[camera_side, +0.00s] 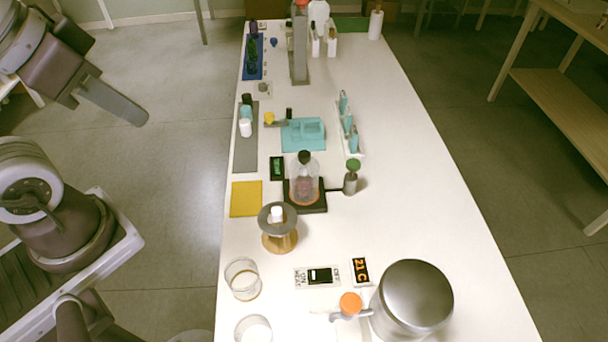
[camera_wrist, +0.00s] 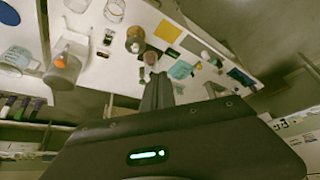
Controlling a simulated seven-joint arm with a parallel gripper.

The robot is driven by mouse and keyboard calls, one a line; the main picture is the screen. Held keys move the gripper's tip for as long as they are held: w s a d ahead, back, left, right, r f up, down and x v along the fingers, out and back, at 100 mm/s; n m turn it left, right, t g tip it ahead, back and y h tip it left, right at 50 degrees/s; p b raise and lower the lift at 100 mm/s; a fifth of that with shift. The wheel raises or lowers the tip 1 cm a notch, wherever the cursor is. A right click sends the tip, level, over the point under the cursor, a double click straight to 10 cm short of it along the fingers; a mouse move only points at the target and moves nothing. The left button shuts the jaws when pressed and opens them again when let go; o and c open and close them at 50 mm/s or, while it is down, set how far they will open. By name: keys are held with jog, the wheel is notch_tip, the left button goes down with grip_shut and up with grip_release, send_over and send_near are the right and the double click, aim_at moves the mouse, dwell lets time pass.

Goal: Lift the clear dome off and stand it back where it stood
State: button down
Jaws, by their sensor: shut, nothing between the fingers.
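The clear dome (camera_side: 305,180) has a dark knob on top and stands upright on a black base (camera_side: 308,207), with something pinkish-orange under it. It also shows, small and tilted, in the wrist view (camera_wrist: 150,57), just beyond my fingers. My gripper (camera_side: 146,120) is over the floor to the left of the table in the side view, well apart from the dome. Its fingers also show in the wrist view (camera_wrist: 157,76), closed together and empty.
A wooden stand with a grey top (camera_side: 278,232) is in front of the dome. A green-topped bottle (camera_side: 351,178) stands at its right, and a yellow mat (camera_side: 246,199) lies at its left. A teal tray (camera_side: 303,134) is behind. A steel pot (camera_side: 414,298) stands at front right. The table's right side is mostly clear.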

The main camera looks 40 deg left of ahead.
jog(key=c, duration=2.2)
grip_release()
jog(key=shift+c, duration=1.9)
grip_release()
jog(key=n+g, duration=0.5)
jog(key=n, duration=0.7)
send_over(304, 177)
jog(key=w+a, duration=0.2)
jog(key=a, duration=0.1)
notch_tip(304, 177, down, 20)
jog(key=shift+s+r, duration=0.1)
jog(key=shift+s, duration=0.05)
jog(key=shift+n+g, duration=0.3)
jog(key=shift+n, duration=0.5)
jog(key=f, duration=0.8)
jog(key=w+d+f, duration=0.1)
jog(key=f, duration=0.4)
